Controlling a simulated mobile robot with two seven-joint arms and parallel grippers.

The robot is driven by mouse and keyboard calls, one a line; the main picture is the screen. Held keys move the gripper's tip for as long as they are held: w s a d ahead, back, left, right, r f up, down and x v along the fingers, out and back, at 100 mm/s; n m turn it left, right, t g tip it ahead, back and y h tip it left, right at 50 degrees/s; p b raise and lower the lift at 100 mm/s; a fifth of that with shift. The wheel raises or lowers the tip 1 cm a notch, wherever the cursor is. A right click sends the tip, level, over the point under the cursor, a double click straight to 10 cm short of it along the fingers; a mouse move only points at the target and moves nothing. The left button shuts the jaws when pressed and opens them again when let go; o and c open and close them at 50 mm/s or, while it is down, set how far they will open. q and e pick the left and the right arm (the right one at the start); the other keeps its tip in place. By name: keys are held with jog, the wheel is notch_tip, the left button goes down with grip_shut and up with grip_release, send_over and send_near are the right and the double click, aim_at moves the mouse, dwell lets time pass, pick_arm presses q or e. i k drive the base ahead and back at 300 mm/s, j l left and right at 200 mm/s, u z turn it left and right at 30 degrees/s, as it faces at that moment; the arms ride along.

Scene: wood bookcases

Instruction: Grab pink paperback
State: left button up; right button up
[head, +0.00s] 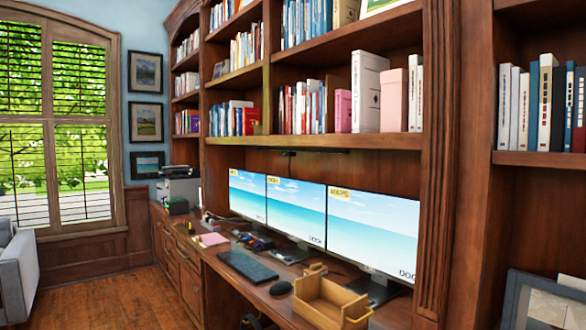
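Several pink things are in view, and I cannot tell for sure which is the paperback. A small pink book (343,111) stands upright on the shelf above the monitors, left of a thick white volume (368,92). A wider pale pink volume (394,100) stands upright just right of that white volume. A flat pink item (212,239), perhaps a book or notepad, lies on the desk left of the keyboard. Neither of my grippers shows in the head view.
The wooden desk (205,262) runs along the bookcase, bearing three monitors (372,232), a keyboard (247,266), a mouse (281,288) and a wooden tray (327,318). A printer (178,187) stands at its far end. A grey sofa (14,275) is at left; the wood floor (100,300) between is clear.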

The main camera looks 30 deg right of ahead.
aim_at(343, 98)
jog(key=i+j+z, duration=0.1)
jog(key=i+z, duration=0.3)
jog(key=i+j+z, duration=0.2)
jog(key=i+z, duration=0.15)
jog(key=i+j+z, duration=0.2)
jog(key=z, duration=0.3)
jog(key=i+j+z, duration=0.3)
jog(key=z, duration=0.15)
jog(key=i+j+z, duration=0.15)
jog(key=j+z, duration=0.35)
jog(key=i+j+z, duration=0.1)
jog(key=j+z, duration=0.7)
jog(key=z, duration=0.15)
